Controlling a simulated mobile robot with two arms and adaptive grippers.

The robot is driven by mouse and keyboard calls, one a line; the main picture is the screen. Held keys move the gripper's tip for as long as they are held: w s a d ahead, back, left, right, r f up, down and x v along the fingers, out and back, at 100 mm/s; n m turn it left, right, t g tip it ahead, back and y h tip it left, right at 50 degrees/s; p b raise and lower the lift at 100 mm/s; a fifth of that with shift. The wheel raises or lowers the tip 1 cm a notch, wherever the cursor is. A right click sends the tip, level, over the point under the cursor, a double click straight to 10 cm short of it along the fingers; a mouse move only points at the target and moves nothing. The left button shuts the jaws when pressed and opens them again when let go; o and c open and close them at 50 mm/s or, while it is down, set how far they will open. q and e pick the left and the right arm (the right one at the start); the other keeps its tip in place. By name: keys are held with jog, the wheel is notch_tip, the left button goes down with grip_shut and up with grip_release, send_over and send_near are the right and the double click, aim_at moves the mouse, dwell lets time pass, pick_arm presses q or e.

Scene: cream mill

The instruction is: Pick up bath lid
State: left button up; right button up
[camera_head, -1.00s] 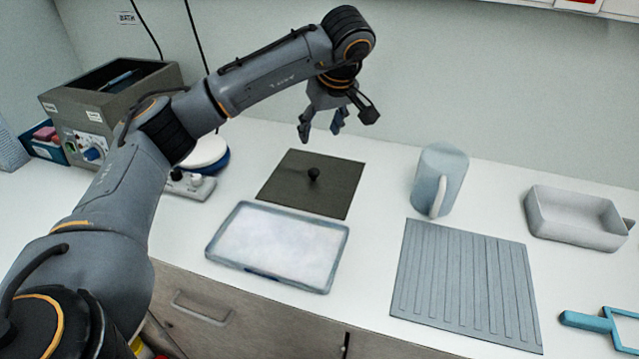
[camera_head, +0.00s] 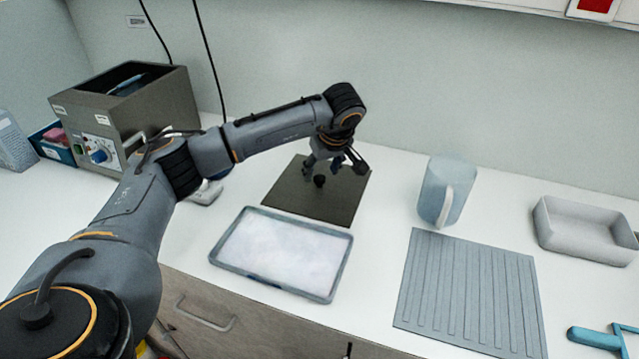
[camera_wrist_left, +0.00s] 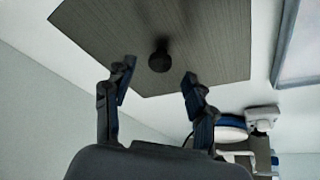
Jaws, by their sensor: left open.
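The bath lid (camera_head: 335,204) is a flat dark grey square plate with a round black knob (camera_head: 319,181), lying on the white counter behind the white tray. In the left wrist view the lid (camera_wrist_left: 210,40) and its knob (camera_wrist_left: 160,57) show just beyond my fingertips. My left gripper (camera_head: 322,170) is low over the lid, close to the knob. In the left wrist view its two fingers (camera_wrist_left: 155,80) are spread apart with nothing between them, and the knob lies ahead of the gap. I cannot tell the exact height above the lid. My right gripper is not in view.
A blue-rimmed white tray (camera_head: 342,275) lies in front of the lid. A grey box-shaped bath (camera_head: 150,108) stands at the left. A pale blue jug (camera_head: 440,188), a ribbed mat (camera_head: 470,290) and a grey bin (camera_head: 590,240) are to the right.

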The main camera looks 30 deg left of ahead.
pick_arm(q)
jog(key=shift+x, duration=1.3)
jog(key=c, duration=1.2)
jog(key=shift+o, duration=0.2)
jog(key=shift+w+r, duration=0.1)
jog(key=shift+r, duration=0.1)
